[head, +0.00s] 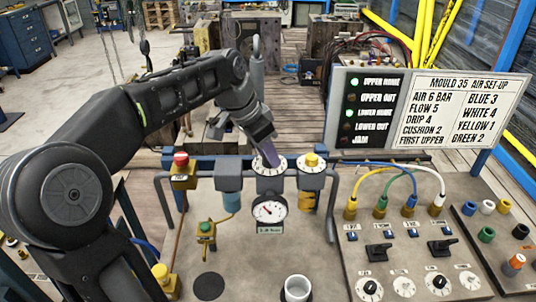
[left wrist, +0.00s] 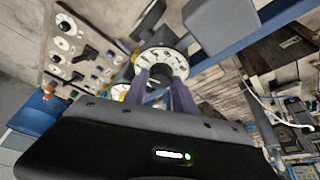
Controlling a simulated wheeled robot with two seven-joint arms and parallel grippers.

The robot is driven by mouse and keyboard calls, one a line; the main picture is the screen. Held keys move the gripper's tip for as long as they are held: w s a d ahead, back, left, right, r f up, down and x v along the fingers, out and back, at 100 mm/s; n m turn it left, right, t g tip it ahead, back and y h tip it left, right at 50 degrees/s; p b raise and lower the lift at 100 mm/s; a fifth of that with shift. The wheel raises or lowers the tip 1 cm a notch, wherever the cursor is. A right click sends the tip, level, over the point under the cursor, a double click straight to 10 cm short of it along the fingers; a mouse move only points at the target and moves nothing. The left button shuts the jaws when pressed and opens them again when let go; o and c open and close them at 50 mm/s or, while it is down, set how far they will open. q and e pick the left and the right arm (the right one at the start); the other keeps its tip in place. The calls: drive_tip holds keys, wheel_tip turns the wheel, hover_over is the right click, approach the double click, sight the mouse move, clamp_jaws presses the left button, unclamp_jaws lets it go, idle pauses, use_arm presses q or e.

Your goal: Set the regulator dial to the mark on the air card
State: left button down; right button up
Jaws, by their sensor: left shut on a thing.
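The white-faced regulator dial (head: 259,168) sits on top of the air unit, in the middle of the head view. In the left wrist view its numbered ring (left wrist: 163,55) shows beyond my fingers. My left gripper (head: 270,160) comes down on the dial from above, its purple fingers (left wrist: 165,80) closed around the dark centre knob. A round pressure gauge (head: 268,209) hangs below; its small readout is too blurred to read surely. The air card (head: 465,108) stands at right and reads "AIR 6 BAR", with flow, drip, cushion and colour lines. My right gripper is out of view.
A second dial with a yellow knob (head: 312,161) stands close right of the regulator. Coloured hoses (head: 405,172) and switches fill the right panel. A white cup (head: 297,289) stands at the front.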

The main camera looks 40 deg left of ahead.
use_arm(q)
drive_tip(key=m+h, duration=0.1)
drive_tip(key=m, duration=0.2)
drive_tip(key=shift+a+m+g, duration=0.15)
drive_tip(key=shift+m+g, duration=0.25)
drive_tip(key=shift+m+g+h, duration=0.3)
drive_tip(key=shift+m+h, duration=0.1)
drive_tip(key=shift+m, duration=0.5)
drive_tip(key=m+p, duration=0.1)
drive_tip(key=m+g+p, duration=0.1)
drive_tip(key=m+p, duration=0.1)
drive_tip(key=shift+w+r+h, duration=0.1)
drive_tip(key=shift+r+h, duration=0.1)
drive_tip(key=shift+h, duration=0.1)
drive_tip(key=shift+f+m+g+p, duration=0.2)
drive_tip(key=shift+m+g+p, duration=0.1)
drive_tip(key=shift+m+p, duration=0.7)
drive_tip(key=c, duration=1)
unclamp_jaws()
drive_tip(key=shift+c, duration=0.2)
drive_tip(key=shift+w, duration=0.1)
